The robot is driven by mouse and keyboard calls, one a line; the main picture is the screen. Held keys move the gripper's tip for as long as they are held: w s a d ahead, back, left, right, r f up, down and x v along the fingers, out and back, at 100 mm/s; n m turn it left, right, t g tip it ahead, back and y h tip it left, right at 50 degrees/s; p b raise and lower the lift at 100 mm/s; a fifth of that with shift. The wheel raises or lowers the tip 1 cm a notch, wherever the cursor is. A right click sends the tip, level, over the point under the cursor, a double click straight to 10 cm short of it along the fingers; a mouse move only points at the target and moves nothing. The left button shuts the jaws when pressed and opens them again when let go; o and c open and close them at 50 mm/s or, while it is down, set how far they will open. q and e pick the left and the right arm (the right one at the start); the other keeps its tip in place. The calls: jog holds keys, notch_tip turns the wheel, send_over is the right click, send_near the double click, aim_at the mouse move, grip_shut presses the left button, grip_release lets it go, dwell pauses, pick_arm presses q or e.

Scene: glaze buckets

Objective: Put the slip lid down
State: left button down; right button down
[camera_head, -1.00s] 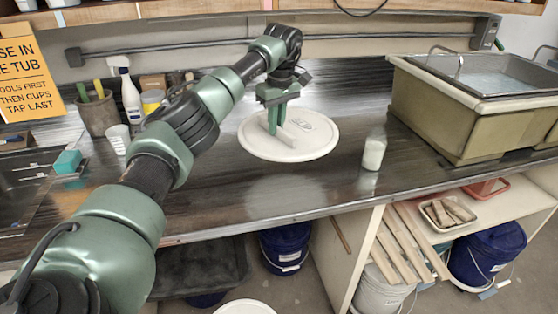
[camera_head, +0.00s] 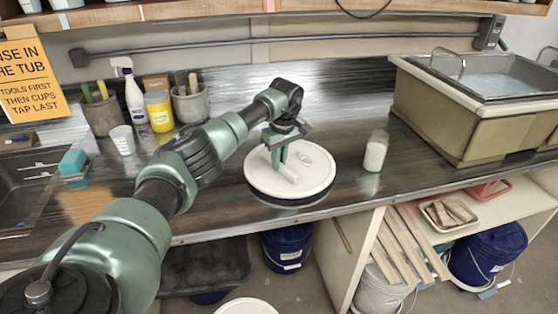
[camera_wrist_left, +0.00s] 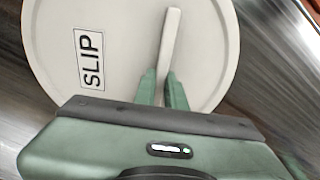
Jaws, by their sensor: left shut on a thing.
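The slip lid (camera_head: 312,160) is a round white disc with a raised bar handle, over the metal counter right of the middle in the head view. In the left wrist view the lid (camera_wrist_left: 125,40) fills the upper part and carries a "SLIP" label. My left gripper (camera_head: 279,162) is shut on the bar handle, with its green fingers (camera_wrist_left: 162,88) on either side of it. A dark band shows below the lid's near rim; I cannot tell if the lid touches the counter. My right gripper is not in view.
A white jar (camera_head: 375,152) stands close to the right of the lid. A tub with a basin (camera_head: 470,115) is farther right. A spray bottle (camera_head: 133,98), yellow container (camera_head: 159,112) and tool pots stand at back left. The counter's front edge is near the lid.

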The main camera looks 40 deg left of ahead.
pick_arm(q)
jog(key=c, duration=1.5)
grip_release()
jog(key=shift+f, duration=0.1)
jog(key=shift+r, duration=0.55)
jog(key=r, duration=0.3)
jog(key=d+r+b, duration=0.1)
jog(key=r, duration=0.3)
jog(key=r+b, duration=0.1)
jog(key=r, duration=0.3)
jog(key=shift+s+d+r, duration=0.1)
jog(key=shift+s+d, duration=0.1)
jog(key=shift+s, duration=0.05)
